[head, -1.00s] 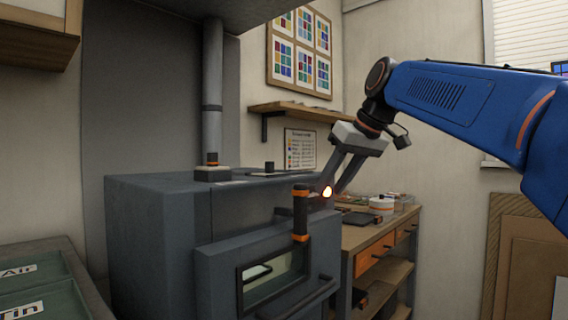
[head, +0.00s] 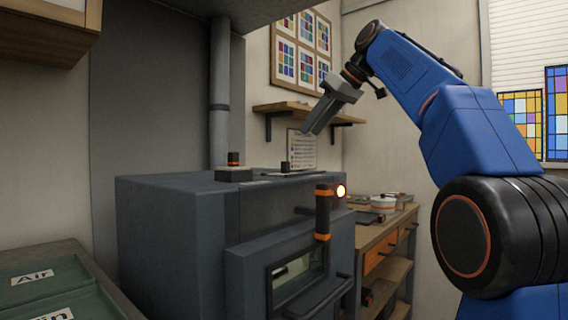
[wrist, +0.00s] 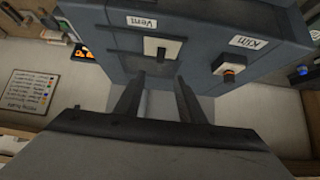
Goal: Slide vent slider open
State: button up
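The vent slider is a small dark knob (head: 285,167) on a flat plate on top of the grey kiln (head: 165,195), near its back. In the wrist view the vent slider (wrist: 160,49) shows as a pale block with a dark knob, beside a "Vent" label. My gripper (head: 311,130) is above the kiln top, up and right of the slider, tilted down and left. In the wrist view my gripper (wrist: 160,82) is open and empty. Its two fingers are apart, pointing toward the slider without touching it.
A kiln knob with an orange ring (head: 233,160) stands left of the slider. An upright black handle with orange bands (head: 323,212) is at the kiln's front, near a glowing lamp (head: 341,191). A wooden shelf (head: 305,108) is on the wall behind.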

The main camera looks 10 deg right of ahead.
aim_at(285, 162)
jog(key=x, duration=1.5)
